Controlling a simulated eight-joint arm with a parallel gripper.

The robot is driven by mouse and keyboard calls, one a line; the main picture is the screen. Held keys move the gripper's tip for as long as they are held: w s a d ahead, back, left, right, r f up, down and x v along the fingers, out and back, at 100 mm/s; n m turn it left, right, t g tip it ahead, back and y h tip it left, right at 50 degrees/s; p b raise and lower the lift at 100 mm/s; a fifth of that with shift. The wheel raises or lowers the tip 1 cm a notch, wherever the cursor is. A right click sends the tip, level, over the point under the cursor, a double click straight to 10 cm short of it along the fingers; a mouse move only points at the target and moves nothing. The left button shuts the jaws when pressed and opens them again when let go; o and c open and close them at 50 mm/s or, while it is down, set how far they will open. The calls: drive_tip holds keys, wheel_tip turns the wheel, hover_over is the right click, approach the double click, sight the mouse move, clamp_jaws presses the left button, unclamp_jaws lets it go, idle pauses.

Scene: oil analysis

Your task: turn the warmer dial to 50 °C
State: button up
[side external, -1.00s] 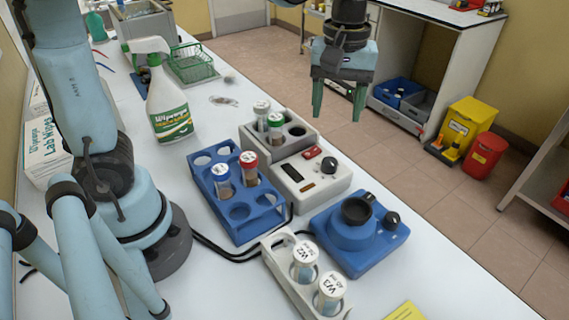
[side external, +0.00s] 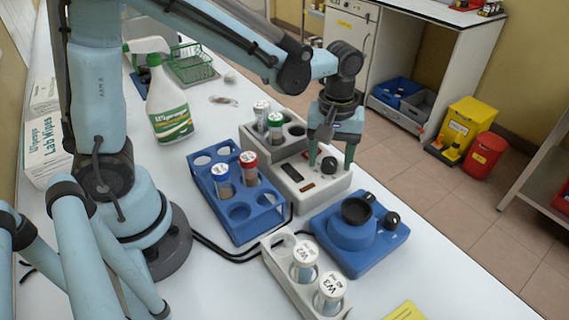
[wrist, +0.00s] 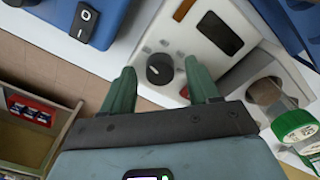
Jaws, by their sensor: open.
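The warmer (side external: 310,182) is a white and grey block unit with a dark display, a red part and a black dial (side external: 329,164) on its front panel. In the wrist view the dial (wrist: 159,68) has a light pointer mark and sits just ahead of and between my fingers. My gripper (side external: 330,167) is open, its two green fingers pointing down on either side of the dial. Whether the fingers touch it cannot be told. In the wrist view my gripper (wrist: 163,85) holds nothing. The temperature scale and display reading are not legible.
Vials with red and green caps stand in the warmer and in the blue rack (side external: 240,210). A blue device (side external: 358,240) with a black cup and knob stands close in front. A white rack (side external: 275,262) holds vials W2 and W3. A spray bottle (side external: 168,105) stands farther back.

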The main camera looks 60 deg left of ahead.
drive_tip(key=shift+f, duration=0.2)
drive_tip(key=c, duration=1)
drive_tip(key=shift+c, duration=0.2)
